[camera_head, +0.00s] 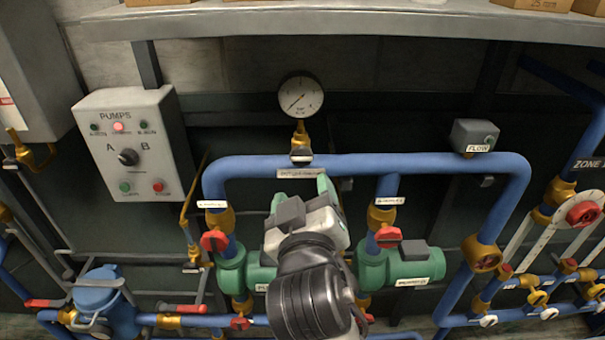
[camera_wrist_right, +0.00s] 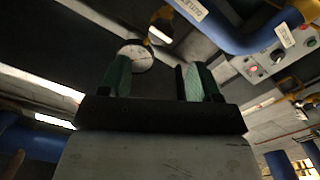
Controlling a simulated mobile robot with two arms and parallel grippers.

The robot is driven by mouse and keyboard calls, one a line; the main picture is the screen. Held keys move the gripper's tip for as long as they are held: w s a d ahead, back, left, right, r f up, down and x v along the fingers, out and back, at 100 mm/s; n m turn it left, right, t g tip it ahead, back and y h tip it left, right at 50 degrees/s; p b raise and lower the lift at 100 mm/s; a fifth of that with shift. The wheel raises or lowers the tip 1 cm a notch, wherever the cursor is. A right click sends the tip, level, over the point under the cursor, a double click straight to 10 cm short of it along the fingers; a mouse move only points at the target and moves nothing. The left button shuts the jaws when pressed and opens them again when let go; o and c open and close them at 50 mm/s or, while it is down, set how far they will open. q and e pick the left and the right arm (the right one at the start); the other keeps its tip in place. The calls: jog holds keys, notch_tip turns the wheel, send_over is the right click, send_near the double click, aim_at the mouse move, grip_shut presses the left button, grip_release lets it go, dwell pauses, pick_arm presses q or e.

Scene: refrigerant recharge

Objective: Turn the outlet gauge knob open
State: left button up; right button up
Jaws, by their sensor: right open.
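The outlet gauge (camera_head: 300,95) is a round white dial above the blue outlet pipe. A brass stem with a small grey knob (camera_head: 301,155) joins it to the pipe, above a label partly legible as "OUTLET". My right gripper (camera_head: 302,188) is just below that label and the pipe, its green-padded fingers pointing up. In the right wrist view my gripper (camera_wrist_right: 155,72) is open and empty. The gauge dial (camera_wrist_right: 136,57) shows beyond the fingers, near the left one, with brass parts above it. I cannot tell any contact with the knob. My left gripper is out of view.
The blue outlet pipe (camera_head: 350,163) crosses close above the gripper. Red-handled valves (camera_head: 214,240) and (camera_head: 388,237) flank my arm, above green pumps (camera_head: 405,265). A pump control box (camera_head: 135,145) is at left, a flow box (camera_head: 474,136) at right. A shelf (camera_head: 330,22) runs overhead.

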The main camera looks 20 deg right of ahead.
aim_at(301, 160)
jog(key=x, duration=0.8)
jog(key=shift+f+b, duration=0.1)
jog(key=shift+b, duration=0.2)
jog(key=shift+w, duration=0.2)
jog(key=shift+c, duration=0.7)
jog(key=c, duration=0.8)
jog(key=shift+o, duration=0.2)
jog(key=shift+n+p, duration=0.6)
jog(key=shift+p, duration=0.35)
jog(key=n+p, duration=0.2)
jog(key=p, duration=0.1)
jog(key=shift+n, duration=0.7)
